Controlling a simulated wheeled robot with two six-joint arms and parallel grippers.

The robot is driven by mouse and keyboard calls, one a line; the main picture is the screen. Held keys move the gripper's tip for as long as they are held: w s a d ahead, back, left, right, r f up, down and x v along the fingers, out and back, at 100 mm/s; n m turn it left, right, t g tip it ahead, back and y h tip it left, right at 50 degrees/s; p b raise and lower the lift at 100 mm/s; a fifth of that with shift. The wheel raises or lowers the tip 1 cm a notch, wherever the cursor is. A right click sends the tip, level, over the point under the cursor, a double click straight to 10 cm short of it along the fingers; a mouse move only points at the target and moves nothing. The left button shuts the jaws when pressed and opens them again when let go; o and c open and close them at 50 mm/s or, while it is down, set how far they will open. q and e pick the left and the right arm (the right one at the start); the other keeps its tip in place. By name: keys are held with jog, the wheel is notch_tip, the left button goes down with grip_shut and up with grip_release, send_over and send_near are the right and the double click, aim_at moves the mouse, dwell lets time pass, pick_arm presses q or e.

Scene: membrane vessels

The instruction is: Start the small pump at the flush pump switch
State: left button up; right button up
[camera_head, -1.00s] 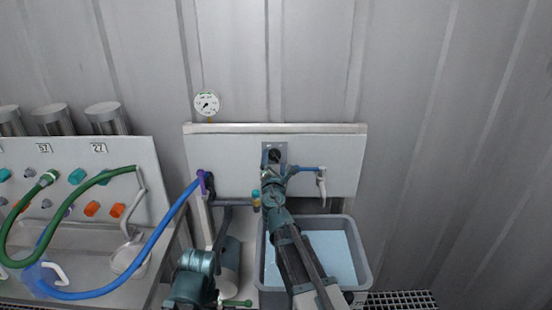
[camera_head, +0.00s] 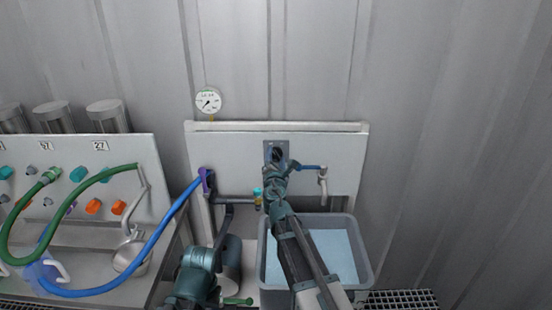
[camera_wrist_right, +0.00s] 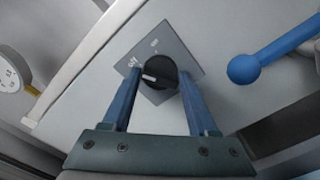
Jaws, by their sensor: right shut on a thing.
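The flush pump switch is a black round knob (camera_wrist_right: 158,72) on a grey square plate (camera_wrist_right: 175,50), which also shows on the white panel in the head view (camera_head: 269,147). My right gripper (camera_wrist_right: 160,75) has its two blue fingers on either side of the knob, shut on it. The knob's pale mark points to the left in the wrist view. The small labels on the plate are too small to read surely. In the head view my right gripper (camera_head: 276,165) covers part of the switch. My left gripper is not in view.
A round gauge (camera_head: 208,101) sits above the panel (camera_head: 230,155). A blue-handled tap (camera_head: 322,180) is close to the right of my gripper. A grey tub (camera_head: 366,265) with pale liquid stands below. A blue hose (camera_head: 160,245) runs along the left.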

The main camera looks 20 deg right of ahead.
jog(key=m, duration=0.5)
jog(key=shift+s+m, duration=0.1)
jog(key=shift+m, duration=0.3)
jog(key=m, duration=0.6)
dwell(0.7)
jog(key=o, duration=1.3)
jog(key=shift+o, duration=0.2)
